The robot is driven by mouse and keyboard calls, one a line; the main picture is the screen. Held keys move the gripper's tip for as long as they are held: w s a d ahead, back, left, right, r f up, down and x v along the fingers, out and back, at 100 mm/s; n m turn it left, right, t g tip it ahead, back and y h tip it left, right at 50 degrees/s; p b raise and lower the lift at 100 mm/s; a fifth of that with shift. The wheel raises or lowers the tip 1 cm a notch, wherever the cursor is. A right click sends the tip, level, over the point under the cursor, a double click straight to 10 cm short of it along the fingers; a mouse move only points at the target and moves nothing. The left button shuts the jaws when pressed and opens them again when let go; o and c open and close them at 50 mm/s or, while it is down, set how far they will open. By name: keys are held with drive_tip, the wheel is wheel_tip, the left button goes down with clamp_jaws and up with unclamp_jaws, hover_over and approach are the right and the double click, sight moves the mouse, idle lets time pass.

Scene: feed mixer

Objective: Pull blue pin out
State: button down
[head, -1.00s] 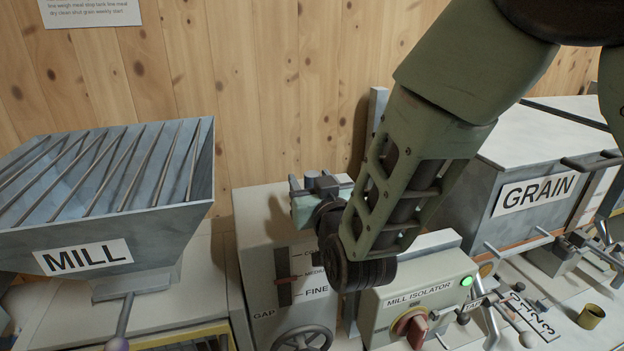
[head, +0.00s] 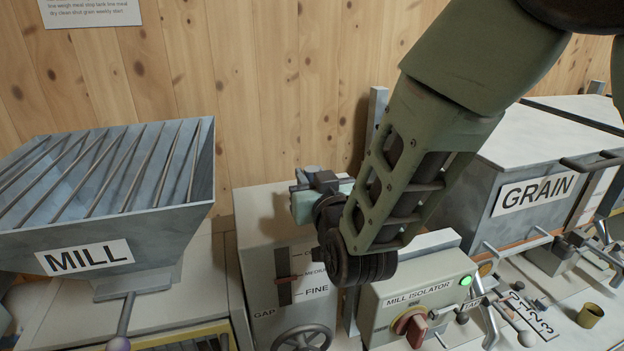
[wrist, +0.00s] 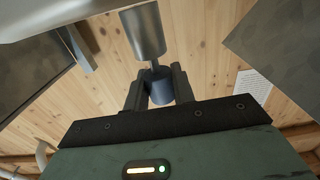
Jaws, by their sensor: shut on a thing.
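My gripper (wrist: 159,92) is shut on the blue pin (wrist: 159,86), whose dark blue-grey end sits between the two black fingers in the wrist view. A thin shank links this end to a bright metal cylinder (wrist: 143,32) just beyond it. I cannot tell whether the shank is still inside the cylinder. In the head view my gripper (head: 318,180) is above and behind the upper part of the cream gap box (head: 262,240), left of my forearm. In that view the pin cannot be made out clearly, and my wrist hides part of the box.
The mill hopper (head: 95,250) stands to the left. The mill isolator box (head: 385,305), with a red knob and a lit green lamp, stands below my forearm. The grain bin (head: 500,225) is to the right. A wooden wall (head: 260,90) closes the back.

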drive_tip(key=shift+r, duration=0.6)
drive_tip(key=shift+r+p, duration=1.45)
drive_tip(key=shift+r, duration=0.9)
